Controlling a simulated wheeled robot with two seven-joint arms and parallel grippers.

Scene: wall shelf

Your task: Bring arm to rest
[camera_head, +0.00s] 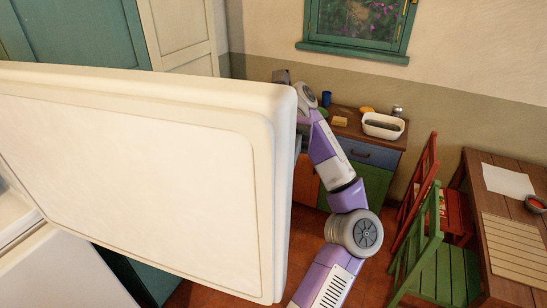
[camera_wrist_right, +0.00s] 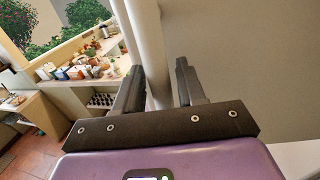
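A large cream-white door panel (camera_head: 130,180), which looks like a fridge door, stands open across the left half of the head view. My right arm (camera_head: 335,165) comes up from the bottom and reaches to the door's far right edge. The door hides my right gripper in the head view. In the right wrist view my right gripper (camera_wrist_right: 157,72) has its two dark fingers apart, with a pale upright bar (camera_wrist_right: 150,35) between them. A gap shows between the bar and the right finger. My left arm and gripper are not in view.
A wooden-topped cabinet (camera_head: 372,155) with a white basin (camera_head: 384,125) stands by the back wall. A red chair (camera_head: 428,165), a green chair (camera_head: 435,265) and a wooden table (camera_head: 495,215) are on the right. Red tiled floor shows between my arm and the chairs.

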